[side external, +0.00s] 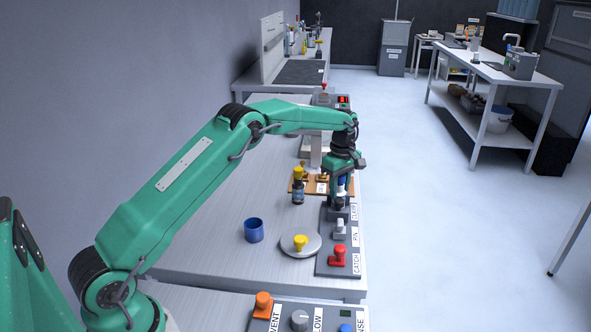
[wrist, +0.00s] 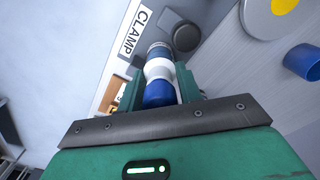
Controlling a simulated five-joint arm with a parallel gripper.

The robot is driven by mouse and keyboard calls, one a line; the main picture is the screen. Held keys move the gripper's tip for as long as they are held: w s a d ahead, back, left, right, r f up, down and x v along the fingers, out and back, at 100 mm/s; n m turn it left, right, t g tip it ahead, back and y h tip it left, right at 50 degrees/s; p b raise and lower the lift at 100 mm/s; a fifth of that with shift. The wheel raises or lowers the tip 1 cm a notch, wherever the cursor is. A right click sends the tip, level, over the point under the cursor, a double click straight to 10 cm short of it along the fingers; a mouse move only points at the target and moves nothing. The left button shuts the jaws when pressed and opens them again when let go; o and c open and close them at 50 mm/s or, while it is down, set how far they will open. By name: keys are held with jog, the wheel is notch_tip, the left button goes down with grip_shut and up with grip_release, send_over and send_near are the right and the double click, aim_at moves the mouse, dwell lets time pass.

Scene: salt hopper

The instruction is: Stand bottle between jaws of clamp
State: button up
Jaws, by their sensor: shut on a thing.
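My gripper (side external: 342,184) points down over the far end of a dark grey panel. It is shut on a blue-and-white upright piece (wrist: 158,82) beside the CLAMP label (wrist: 133,32). The piece has a blue top, a white neck and a grey-blue lower part. I cannot tell whether it is a handle or a bottle. A small dark bottle with a yellow cap (side external: 298,188) stands upright left of my gripper, apart from it, near a wooden board (side external: 312,184) with brass-coloured parts. I cannot make out separate clamp jaws.
The panel (side external: 325,265) carries a red CATCH knob (side external: 339,255) and a grey PIN knob (side external: 339,228). A blue cup (side external: 254,230) and a round plate with a yellow knob (side external: 300,243) stand to the left. Bare bench lies around the cup.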

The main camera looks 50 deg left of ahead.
jog(key=shift+f, duration=0.1)
jog(key=o, duration=1)
notch_tip(320, 180, up, 12)
jog(key=shift+f, duration=0.15)
jog(key=shift+r, duration=0.3)
jog(key=shift+r, duration=0.1)
dwell(0.4)
